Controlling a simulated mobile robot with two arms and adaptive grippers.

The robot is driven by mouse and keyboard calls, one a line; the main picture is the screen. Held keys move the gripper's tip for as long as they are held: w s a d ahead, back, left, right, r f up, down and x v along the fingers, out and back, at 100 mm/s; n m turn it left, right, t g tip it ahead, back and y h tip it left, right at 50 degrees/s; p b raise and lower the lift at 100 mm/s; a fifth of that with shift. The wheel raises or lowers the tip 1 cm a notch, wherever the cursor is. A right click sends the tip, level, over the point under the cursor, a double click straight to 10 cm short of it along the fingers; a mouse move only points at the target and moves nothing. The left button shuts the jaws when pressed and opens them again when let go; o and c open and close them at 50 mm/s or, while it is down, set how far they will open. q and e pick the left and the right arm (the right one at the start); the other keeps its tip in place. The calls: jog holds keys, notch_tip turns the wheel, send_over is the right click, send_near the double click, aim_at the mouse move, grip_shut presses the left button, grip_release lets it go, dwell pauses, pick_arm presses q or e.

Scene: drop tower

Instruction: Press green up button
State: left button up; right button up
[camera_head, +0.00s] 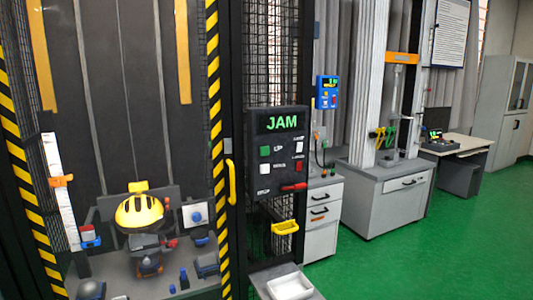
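The green button (265,151) sits at the upper left of a dark control panel (281,177), beside a small label that seems to read UP. The panel's display (281,123) shows JAM in green letters. A white button (265,168) is below the green one. A white button (299,147) and a red button (299,165) are on the panel's right side. A red lever (293,187) is at the lower right. Neither of my grippers shows in the head view, and nothing covers the green button.
A caged drop tower with striped posts (219,150) stands left of the panel, holding a yellow helmet (140,211). A yellow handle (231,183) is on its frame. A yellow holder (285,228) and a white tray (290,286) are below the panel. Green floor (440,240) is open at right.

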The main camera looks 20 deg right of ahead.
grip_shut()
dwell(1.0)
